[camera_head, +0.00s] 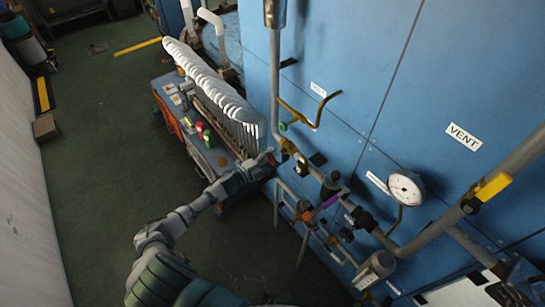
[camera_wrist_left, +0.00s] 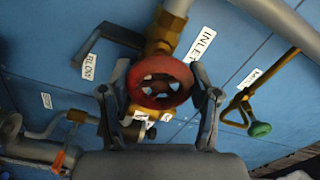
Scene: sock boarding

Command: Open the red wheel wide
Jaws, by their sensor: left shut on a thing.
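The red wheel (camera_wrist_left: 160,82) is a round handwheel on a brass valve body. It shows in the middle of the left wrist view, in front of the "INLET" label. My left gripper (camera_wrist_left: 160,76) has one finger at each side of the wheel and is shut on it. In the head view my left gripper (camera_head: 265,162) reaches the pipework on the blue cabinet, just past the end of the row of white sock forms. The wheel cannot be made out there. A dark part cut off at the lower right may be my right gripper (camera_head: 507,293); its jaws cannot be read.
Grey pipes with a pressure gauge (camera_head: 406,188) and a yellow handle (camera_head: 493,187) run along the blue cabinet (camera_head: 360,60). The white sock forms (camera_head: 215,85) stand above a cart with small bottles. A green-knobbed brass valve (camera_wrist_left: 259,129) is right of my fingers.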

